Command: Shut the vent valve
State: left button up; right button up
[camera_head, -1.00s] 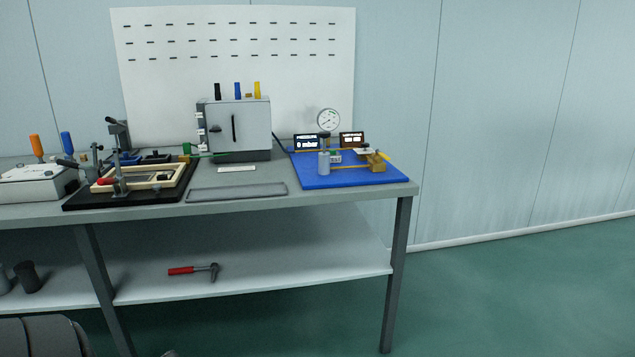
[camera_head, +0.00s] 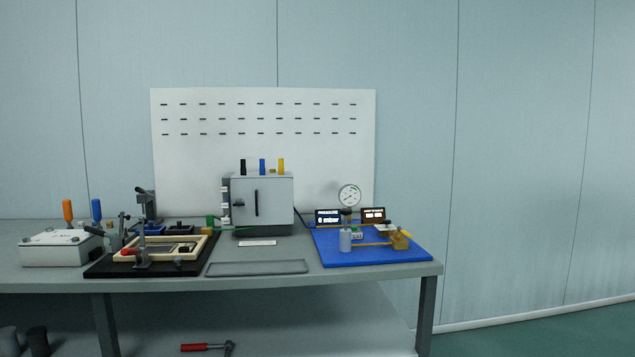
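A blue board (camera_head: 350,262) lies on the right end of the bench. On its right side is a brass block (camera_head: 399,241) with a small yellow lever, which looks like the vent valve; the lever's exact position is too small to tell. A black pressure display (camera_head: 327,217) appears to read 0 mbar. A second, orange-lettered display (camera_head: 373,215) is unreadable. Neither of my grippers is in view.
The grey bench (camera_head: 330,283) also holds a grey cabinet (camera_head: 257,205), a flat grey tray (camera_head: 257,268), a clamp fixture on a black base (camera_head: 105,271) and a white box (camera_head: 62,250). A red-handled tool (camera_head: 205,347) lies on the lower shelf. Floor right of the bench is clear.

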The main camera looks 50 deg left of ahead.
aim_at(407, 235)
jog(key=j+u, duration=0.25)
jog(key=u, duration=0.2)
jog(key=i+j+u, duration=0.15)
jog(key=u, duration=0.3)
jog(key=i+j+u, duration=0.2)
jog(key=i+j, duration=0.3)
jog(key=j, duration=0.25)
jog(key=i+j+u, duration=0.2)
jog(key=i+j, duration=0.35)
jog(key=j, duration=0.15)
